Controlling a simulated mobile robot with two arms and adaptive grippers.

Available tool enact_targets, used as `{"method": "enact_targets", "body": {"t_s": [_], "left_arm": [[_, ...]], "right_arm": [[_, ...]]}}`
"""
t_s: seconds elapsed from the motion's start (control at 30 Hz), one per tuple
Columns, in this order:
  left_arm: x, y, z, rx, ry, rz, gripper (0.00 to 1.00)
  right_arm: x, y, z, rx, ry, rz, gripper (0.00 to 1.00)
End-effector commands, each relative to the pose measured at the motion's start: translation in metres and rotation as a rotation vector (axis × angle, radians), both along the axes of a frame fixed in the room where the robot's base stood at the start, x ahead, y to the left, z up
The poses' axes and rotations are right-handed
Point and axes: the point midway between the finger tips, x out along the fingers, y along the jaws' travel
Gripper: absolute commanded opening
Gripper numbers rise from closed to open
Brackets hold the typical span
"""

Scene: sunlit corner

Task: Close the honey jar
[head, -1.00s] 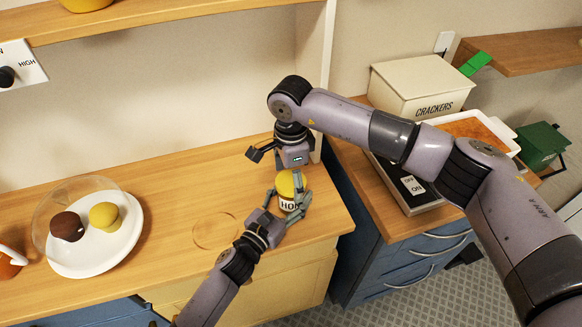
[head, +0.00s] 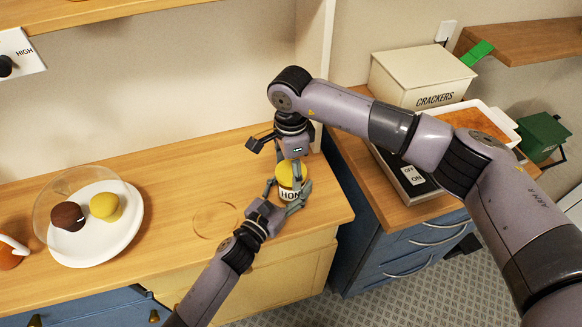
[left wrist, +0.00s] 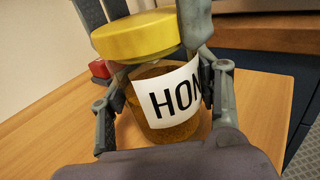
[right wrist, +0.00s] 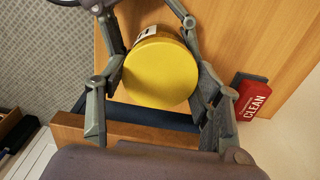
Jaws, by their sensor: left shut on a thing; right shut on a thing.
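The honey jar (head: 290,195) is upright near the right end of the wooden counter, with a white label. My left gripper (head: 287,191) is shut around its glass body, which also shows in the left wrist view (left wrist: 165,118). The yellow lid (head: 289,173) is at the jar's mouth. In the left wrist view the lid (left wrist: 147,37) looks slightly tilted and offset to the left; I cannot tell whether it is seated. My right gripper (head: 291,166) reaches down from above, shut on the lid (right wrist: 160,72), with fingers on both sides.
A white plate (head: 125,242) with a brown and a yellow bun and a clear cover stands at left. A faint ring (head: 215,221) marks the counter left of the jar. A red CLEAN block (right wrist: 253,98) is close by. A crackers box (head: 410,75) stands on the right-hand cabinet.

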Motion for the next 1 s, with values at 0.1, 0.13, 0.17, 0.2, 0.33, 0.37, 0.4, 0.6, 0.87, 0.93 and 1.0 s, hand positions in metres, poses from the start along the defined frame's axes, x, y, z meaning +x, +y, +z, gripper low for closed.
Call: {"method": "enact_targets", "body": {"t_s": [0.1, 0.13, 0.17, 0.2, 0.33, 0.37, 0.4, 0.6, 0.87, 0.93, 1.0], "left_arm": [[-0.0004, -0.0003, -0.0004, -0.001, 0.001, -0.001, 0.00], [-0.0004, -0.0003, -0.0004, -0.001, 0.001, -0.001, 0.00], [-0.0004, -0.0003, -0.0004, -0.001, 0.001, -0.001, 0.00], [-0.0005, -0.0004, -0.0004, -0.001, 0.001, -0.001, 0.00], [-0.0005, -0.0004, -0.0004, -0.001, 0.001, -0.001, 0.00], [-0.0005, -0.0004, -0.0004, -0.001, 0.001, -0.001, 0.00], [-0.0005, -0.0004, -0.0003, -0.001, 0.001, -0.001, 0.00], [-0.0005, -0.0005, -0.0003, -0.001, 0.001, -0.001, 0.00], [-0.0005, -0.0005, -0.0003, -0.001, 0.001, -0.001, 0.00], [-0.0005, -0.0005, -0.0003, -0.001, 0.001, -0.001, 0.00], [-0.0005, -0.0005, -0.0003, -0.001, 0.001, -0.001, 0.00]], "right_arm": [[0.0005, -0.0002, 0.0000, 0.000, -0.001, -0.001, 0.26], [0.0005, -0.0002, 0.0000, 0.000, -0.001, -0.001, 0.26], [0.0005, -0.0002, 0.0000, 0.000, -0.001, -0.004, 0.26], [0.0005, -0.0003, 0.0000, -0.001, -0.001, -0.016, 0.26], [0.0006, -0.0003, -0.0001, 0.000, -0.002, -0.143, 0.26], [0.0007, -0.0004, -0.0001, 0.000, -0.002, -0.192, 0.26], [0.0007, -0.0004, -0.0002, -0.001, -0.002, -0.266, 0.26], [0.0007, -0.0005, -0.0006, -0.001, -0.001, -0.641, 0.26], [0.0007, -0.0006, -0.0006, -0.001, -0.002, -0.752, 0.61], [0.0007, -0.0006, -0.0006, -0.001, -0.002, -0.751, 0.66], [0.0006, -0.0005, -0.0006, 0.000, -0.001, -0.750, 0.70]]}}
